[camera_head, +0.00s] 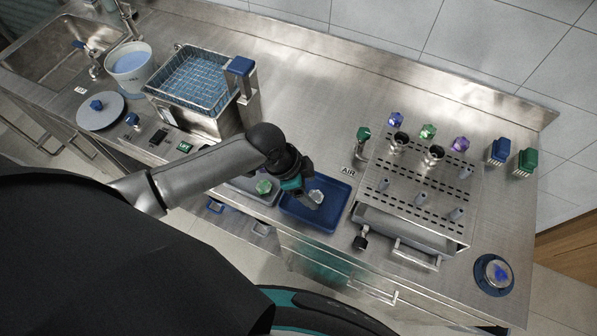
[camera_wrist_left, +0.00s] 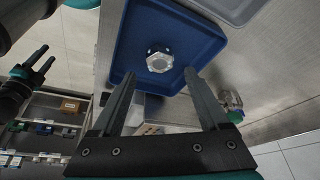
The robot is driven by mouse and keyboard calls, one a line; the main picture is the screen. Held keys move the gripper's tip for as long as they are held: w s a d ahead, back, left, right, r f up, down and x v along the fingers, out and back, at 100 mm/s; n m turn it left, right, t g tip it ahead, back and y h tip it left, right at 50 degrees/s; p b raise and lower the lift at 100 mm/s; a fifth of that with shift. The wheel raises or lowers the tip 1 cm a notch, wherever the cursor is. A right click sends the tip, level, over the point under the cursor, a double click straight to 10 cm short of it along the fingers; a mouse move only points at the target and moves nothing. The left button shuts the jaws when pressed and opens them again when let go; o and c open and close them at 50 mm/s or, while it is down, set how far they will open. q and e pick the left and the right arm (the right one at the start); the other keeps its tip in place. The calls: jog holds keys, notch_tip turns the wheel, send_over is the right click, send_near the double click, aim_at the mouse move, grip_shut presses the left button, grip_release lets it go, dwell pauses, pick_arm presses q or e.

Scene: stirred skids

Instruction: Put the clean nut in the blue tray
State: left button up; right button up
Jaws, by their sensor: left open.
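The clean nut, a shiny silver hex nut (camera_head: 316,196), lies in the blue tray (camera_head: 318,218). In the left wrist view the nut (camera_wrist_left: 159,61) rests on the floor of the blue tray (camera_wrist_left: 140,28), clear of the walls. My left gripper (camera_head: 305,197) is over the tray, close to the nut. In the left wrist view its fingers (camera_wrist_left: 163,85) are spread apart with nothing between them. My right gripper (camera_wrist_left: 46,58) shows only at the left of the left wrist view, apart from the tray, with its two fingers apart and empty.
A grey tray (camera_head: 240,184) with a green nut (camera_head: 264,187) is left of the blue tray. A perforated rack (camera_head: 408,197) with pegs and coloured knobs stands to the right. A wire basket (camera_head: 197,78) sits over a bath at the back left. The steel counter behind the trays is clear.

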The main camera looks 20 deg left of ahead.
pick_arm(q)
jog(key=v, duration=0.8)
jog(key=shift+p, duration=0.45)
jog(key=shift+a, duration=0.1)
